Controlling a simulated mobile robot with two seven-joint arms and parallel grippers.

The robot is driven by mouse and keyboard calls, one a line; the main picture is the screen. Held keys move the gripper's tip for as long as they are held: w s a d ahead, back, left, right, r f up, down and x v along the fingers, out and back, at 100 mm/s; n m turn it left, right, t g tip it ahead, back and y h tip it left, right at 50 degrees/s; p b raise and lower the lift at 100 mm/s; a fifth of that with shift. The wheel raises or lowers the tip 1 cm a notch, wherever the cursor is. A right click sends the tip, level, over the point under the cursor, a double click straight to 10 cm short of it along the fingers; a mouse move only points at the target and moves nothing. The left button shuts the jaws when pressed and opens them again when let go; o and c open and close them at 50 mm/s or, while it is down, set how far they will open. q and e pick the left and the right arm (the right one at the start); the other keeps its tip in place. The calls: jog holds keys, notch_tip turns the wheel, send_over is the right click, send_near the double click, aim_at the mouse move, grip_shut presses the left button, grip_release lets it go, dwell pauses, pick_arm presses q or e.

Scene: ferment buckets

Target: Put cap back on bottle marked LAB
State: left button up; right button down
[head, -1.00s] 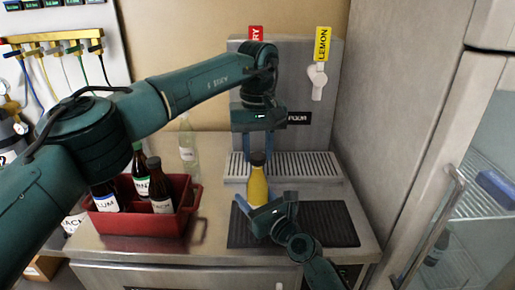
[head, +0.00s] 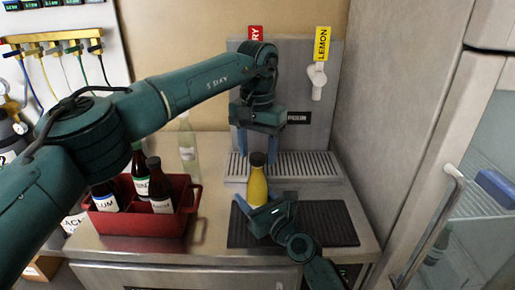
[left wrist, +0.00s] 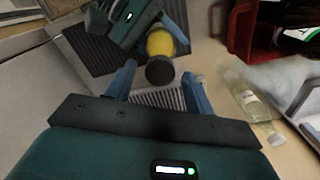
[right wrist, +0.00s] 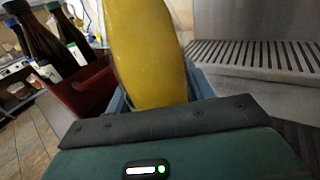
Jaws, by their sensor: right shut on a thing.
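A yellow bottle (head: 258,188) with a dark cap (head: 258,159) on its top stands upright over the black mat. My right gripper (head: 258,206) is shut around the bottle's body; the right wrist view shows the yellow bottle (right wrist: 145,50) between its fingers. My left gripper (head: 256,150) is above and just behind the cap, pointing down. In the left wrist view its two fingers (left wrist: 158,88) are apart with nothing between them, and the dark cap (left wrist: 160,70) lies just beyond the fingertips. No LAB marking is readable on the yellow bottle.
A red crate (head: 140,222) with several dark bottles stands at the left. A clear bottle (head: 187,145) stands behind it. The dispenser with a drip grate (head: 300,166) is at the back, and the black mat (head: 325,224) has free room at right. A fridge handle (head: 432,220) is far right.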

pick_arm(q)
jog(key=shift+r, duration=2.3)
jog(key=shift+c, duration=0.4)
